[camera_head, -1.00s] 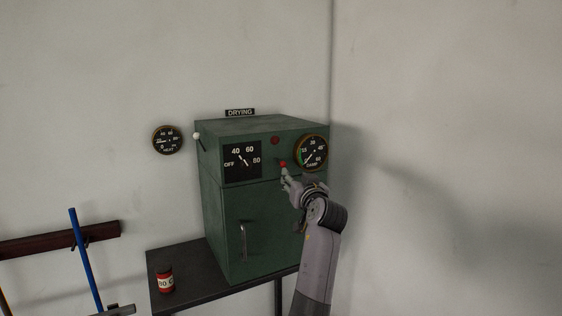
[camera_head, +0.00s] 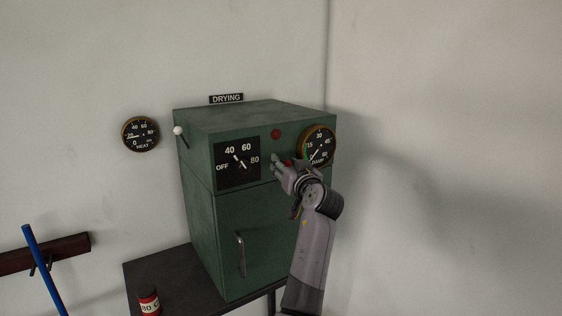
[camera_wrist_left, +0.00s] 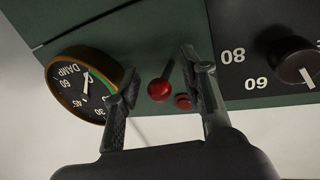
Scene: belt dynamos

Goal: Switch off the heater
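The heater is a green cabinet (camera_head: 205,220) under a "DRYING" sign. Its black dial (camera_head: 224,180) reads OFF, 40, 60, 80, and the knob (camera_head: 240,165) has its white mark slanting up-left, roughly toward 40. A short lever with a red ball (camera_wrist_left: 159,90) sits right of the dial, below a red lamp (camera_head: 276,134). A white-ball lever (camera_head: 178,130) is on the cabinet's left side. My left gripper (camera_head: 281,164) is open at the front panel; in the left wrist view its fingers (camera_wrist_left: 160,70) stand either side of the red-ball lever, with gaps visible. My right gripper is out of view.
A "DAMP" gauge (camera_head: 318,146) is close right of my gripper. A "HEAT" gauge (camera_head: 140,134) hangs on the wall. The cabinet has a door handle (camera_head: 241,254) and stands on a dark table (camera_head: 190,279) with a red can (camera_head: 149,303). A blue pole (camera_head: 44,272) leans at left.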

